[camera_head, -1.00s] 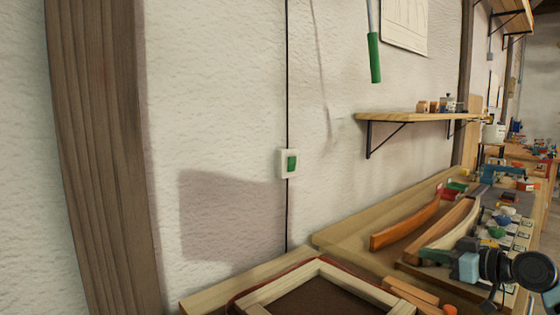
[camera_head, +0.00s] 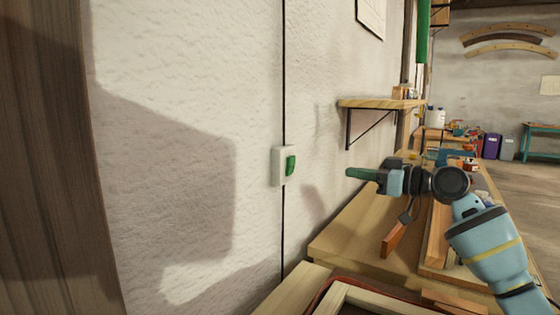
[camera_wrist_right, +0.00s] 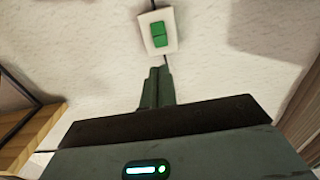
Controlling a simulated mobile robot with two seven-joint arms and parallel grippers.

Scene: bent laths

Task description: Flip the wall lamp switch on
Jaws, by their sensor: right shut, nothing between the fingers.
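The wall lamp switch (camera_head: 284,166) is a white plate with a green rocker, fixed to the pale rough wall on a dark vertical cable. It also shows at the top of the right wrist view (camera_wrist_right: 159,34), beyond my fingertips. My right gripper (camera_head: 350,173) is shut and empty. It points left toward the wall, to the right of the switch at about the same height in the picture, with a visible gap. In the wrist view its closed fingers (camera_wrist_right: 157,72) point up toward the switch, just below the plate. I cannot tell which way the rocker is set. My left gripper is not in view.
A wooden shelf (camera_head: 380,103) on a black bracket juts from the wall behind my right gripper. A workbench (camera_head: 345,240) with wooden parts runs along the wall below. A wooden post (camera_head: 45,170) stands at the left. The wall around the switch is clear.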

